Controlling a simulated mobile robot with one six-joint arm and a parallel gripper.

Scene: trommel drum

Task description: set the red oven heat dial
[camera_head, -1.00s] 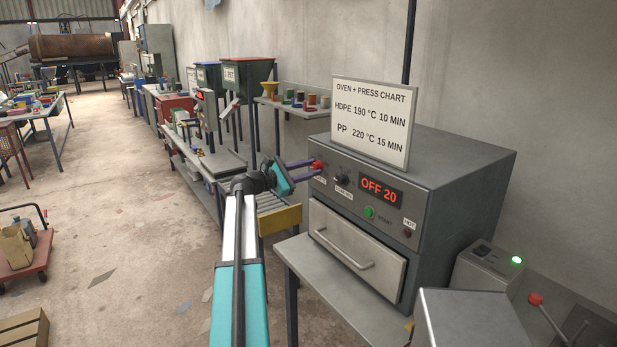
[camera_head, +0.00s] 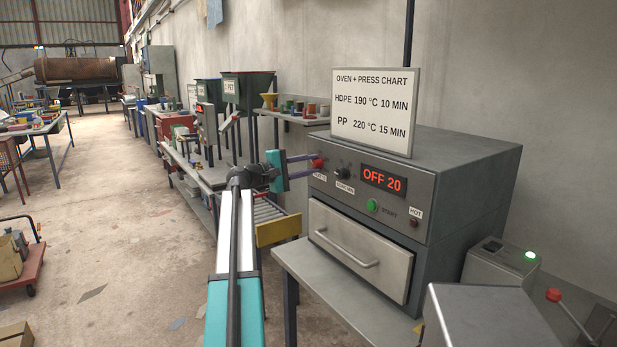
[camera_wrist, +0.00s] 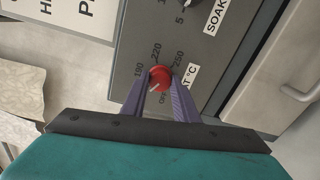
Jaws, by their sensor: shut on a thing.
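The red oven heat dial (camera_wrist: 161,76) is on the oven's grey front panel, with 190, 220, 250 and OFF printed around it. Its white mark points to the lower left in the wrist view, close to the OFF print. In the head view the dial (camera_head: 318,163) is at the panel's upper left. My gripper (camera_wrist: 157,84) is shut on the dial, one purple finger on each side; it also shows in the head view (camera_head: 313,164). The oven display (camera_head: 383,180) reads OFF 20. The chart (camera_head: 373,112) on top reads HDPE 190 °C 10 min and PP 220 °C 15 min.
The black soak dial (camera_head: 344,172) is just right of the red one. A green start button (camera_head: 372,205) and the oven drawer handle (camera_head: 345,248) are lower. A yellow-fronted roller stand (camera_head: 278,231) is left of the oven. Open floor is at left.

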